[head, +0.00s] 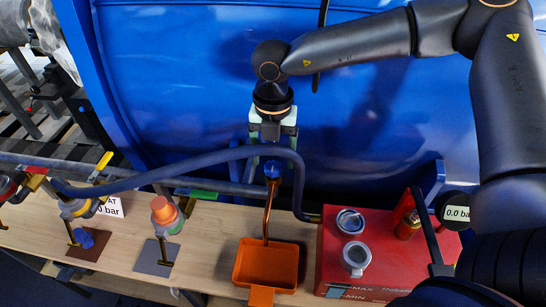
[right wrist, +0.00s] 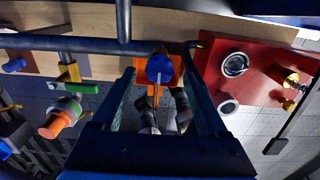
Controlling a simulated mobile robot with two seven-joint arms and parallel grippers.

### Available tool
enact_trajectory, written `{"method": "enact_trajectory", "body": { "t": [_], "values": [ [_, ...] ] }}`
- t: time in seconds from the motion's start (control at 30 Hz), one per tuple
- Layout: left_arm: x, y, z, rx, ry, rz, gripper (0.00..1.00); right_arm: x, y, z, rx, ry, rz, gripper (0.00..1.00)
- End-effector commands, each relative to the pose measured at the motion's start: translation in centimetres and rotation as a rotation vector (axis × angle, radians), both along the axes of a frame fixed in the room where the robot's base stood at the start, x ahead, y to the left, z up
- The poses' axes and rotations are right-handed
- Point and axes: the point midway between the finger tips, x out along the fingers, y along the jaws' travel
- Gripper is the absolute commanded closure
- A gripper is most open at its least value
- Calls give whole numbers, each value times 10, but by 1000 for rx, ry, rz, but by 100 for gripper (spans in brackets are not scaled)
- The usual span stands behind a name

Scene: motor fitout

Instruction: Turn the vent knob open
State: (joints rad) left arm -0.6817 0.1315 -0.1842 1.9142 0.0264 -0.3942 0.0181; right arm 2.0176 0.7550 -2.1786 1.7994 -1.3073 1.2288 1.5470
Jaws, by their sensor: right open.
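The vent knob appears to be the round blue knob (head: 272,168) on top of a thin copper pipe on the horizontal grey pipe. No label on it is readable. My right gripper (head: 272,150) points down just above it in the head view. In the right wrist view the blue knob (right wrist: 160,67) shows between the two spread fingers of my right gripper (right wrist: 161,76). The fingers are open, with a gap visible on both sides of the knob. Contact cannot be made out. My left gripper is in neither view.
An orange tray (head: 266,266) sits under the copper pipe. A red box (head: 337,262) with a gauge stands at right. A blue hose (head: 200,167) arches close by my gripper. An orange-capped valve (head: 164,211) is at left. A large blue tank (head: 190,80) stands behind.

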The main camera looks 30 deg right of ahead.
Motion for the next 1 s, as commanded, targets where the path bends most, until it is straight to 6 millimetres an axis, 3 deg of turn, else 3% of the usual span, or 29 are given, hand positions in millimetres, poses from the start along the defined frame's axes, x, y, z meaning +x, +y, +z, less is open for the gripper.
{"method": "enact_trajectory", "body": {
  "t": [0.2,0.47,1.0],
  "values": [
    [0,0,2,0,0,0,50,0,0,-16,-1,-1,1,24],
    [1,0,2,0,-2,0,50,0,0,-17,0,-1,1,24],
    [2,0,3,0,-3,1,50,0,0,-16,0,-1,1,83]
  ]
}}
